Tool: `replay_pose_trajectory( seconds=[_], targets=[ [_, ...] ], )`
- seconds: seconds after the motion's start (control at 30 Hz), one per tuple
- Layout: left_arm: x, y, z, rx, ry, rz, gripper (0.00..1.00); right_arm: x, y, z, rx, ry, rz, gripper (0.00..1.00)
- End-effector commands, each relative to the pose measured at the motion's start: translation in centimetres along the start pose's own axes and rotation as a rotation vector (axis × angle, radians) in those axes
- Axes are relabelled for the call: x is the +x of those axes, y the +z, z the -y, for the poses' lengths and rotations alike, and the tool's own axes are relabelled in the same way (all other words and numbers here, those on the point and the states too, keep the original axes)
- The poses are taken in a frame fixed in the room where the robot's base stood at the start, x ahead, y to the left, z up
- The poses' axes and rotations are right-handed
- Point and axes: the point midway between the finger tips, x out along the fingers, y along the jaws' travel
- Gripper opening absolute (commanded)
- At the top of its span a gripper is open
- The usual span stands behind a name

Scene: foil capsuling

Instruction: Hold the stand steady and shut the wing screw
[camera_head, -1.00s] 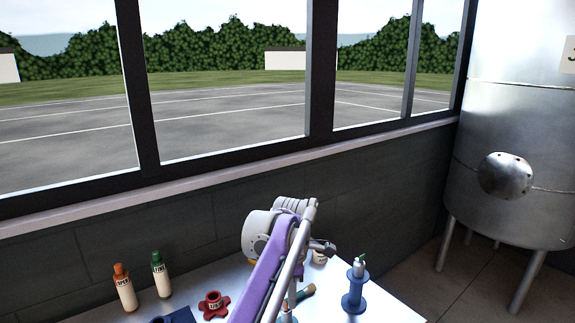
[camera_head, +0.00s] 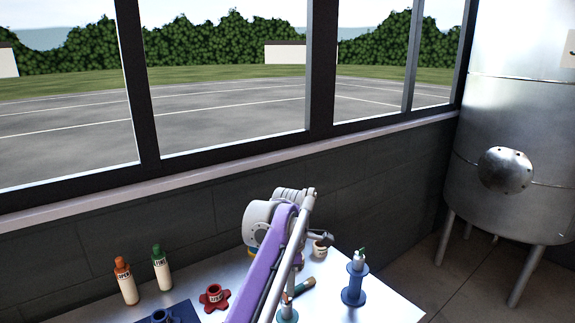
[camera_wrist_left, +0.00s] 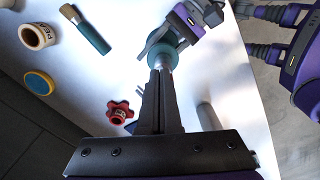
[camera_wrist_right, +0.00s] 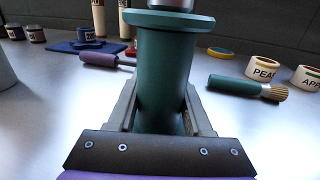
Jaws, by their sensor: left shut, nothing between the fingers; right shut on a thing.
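The green spool-shaped stand (camera_wrist_right: 165,70) fills the middle of the right wrist view, upright with a metal part on top. My right gripper (camera_wrist_right: 160,112) is shut around its body. The stand also shows from above in the left wrist view (camera_wrist_left: 172,48), and its teal edge shows low in the head view (camera_head: 287,314), mostly behind my arm. My left gripper (camera_wrist_left: 160,72) is shut and empty, its tips close to the stand's metal top; I cannot tell whether they touch. I cannot make out the wing screw.
A blue stand (camera_head: 355,282), a red knob-shaped holder (camera_head: 214,297), two bottles (camera_head: 126,282) and a blue mat (camera_head: 180,314) are on the table. A green-handled brush (camera_wrist_right: 238,84) and labelled pots (camera_wrist_right: 262,68) lie near the green stand.

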Motion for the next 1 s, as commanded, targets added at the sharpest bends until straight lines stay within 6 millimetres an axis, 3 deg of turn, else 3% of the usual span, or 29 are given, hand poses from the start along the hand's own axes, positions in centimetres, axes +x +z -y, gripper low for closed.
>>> replay_pose_trajectory(
  seconds=[0.6, 1.0],
  targets=[
    [-0.2, 0.8, -0.3, 0.000, -0.001, 0.002, 0.00, 0.0, -0.1, 0.1, -0.004, -0.001, -0.003, 0.00],
    [-6.4, 1.0, 1.4, 0.001, -0.005, 0.012, 0.00, 0.0, -0.1, 0.0, -0.003, -0.001, -0.003, 0.00]
  ],
)
